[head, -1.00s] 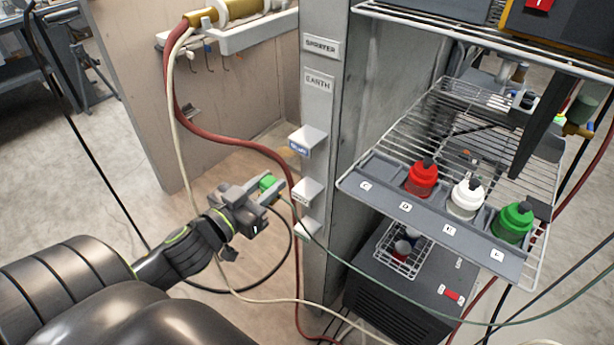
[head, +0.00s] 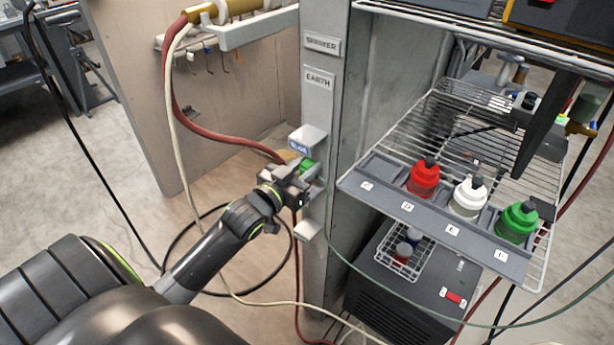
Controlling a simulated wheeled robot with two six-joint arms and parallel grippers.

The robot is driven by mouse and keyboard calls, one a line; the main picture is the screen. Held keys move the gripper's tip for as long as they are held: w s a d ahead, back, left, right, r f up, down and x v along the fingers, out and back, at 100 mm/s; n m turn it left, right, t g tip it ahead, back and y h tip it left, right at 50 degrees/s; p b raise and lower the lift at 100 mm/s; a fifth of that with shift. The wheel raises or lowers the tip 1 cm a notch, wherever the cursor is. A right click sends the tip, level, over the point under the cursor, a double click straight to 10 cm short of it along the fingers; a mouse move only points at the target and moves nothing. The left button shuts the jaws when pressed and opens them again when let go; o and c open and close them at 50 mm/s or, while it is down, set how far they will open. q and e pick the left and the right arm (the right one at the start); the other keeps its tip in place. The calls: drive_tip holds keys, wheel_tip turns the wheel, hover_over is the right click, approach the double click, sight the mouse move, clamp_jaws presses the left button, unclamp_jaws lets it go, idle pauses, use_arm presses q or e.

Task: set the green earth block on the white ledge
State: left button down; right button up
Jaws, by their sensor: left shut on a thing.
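My left gripper (head: 303,180) is shut on the green earth block (head: 308,167) at the face of the grey post. The block shows just beyond the fingers, below the upper ledge labelled BLUE (head: 307,138). The middle ledge, where the white ledge appears to be, is mostly hidden behind the gripper. I cannot tell whether the block touches it. A lower ledge (head: 309,231) shows below the gripper. My right gripper is not in view.
The grey post (head: 318,110) carries the EARTH label. A red hose (head: 215,138) and a pale cable run close by the left arm. To the right, a wire shelf (head: 440,130) holds red, white and green bottles.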

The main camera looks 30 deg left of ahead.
use_arm(q)
wheel_tip(320, 180, down, 2)
drive_tip(key=shift+w+f, duration=0.25)
drive_tip(key=shift+f, duration=0.25)
drive_tip(key=shift+f+b, duration=0.15)
drive_tip(key=shift+b, duration=0.15)
drive_tip(key=c, duration=1.2)
unclamp_jaws()
drive_tip(key=shift+o, duration=0.2)
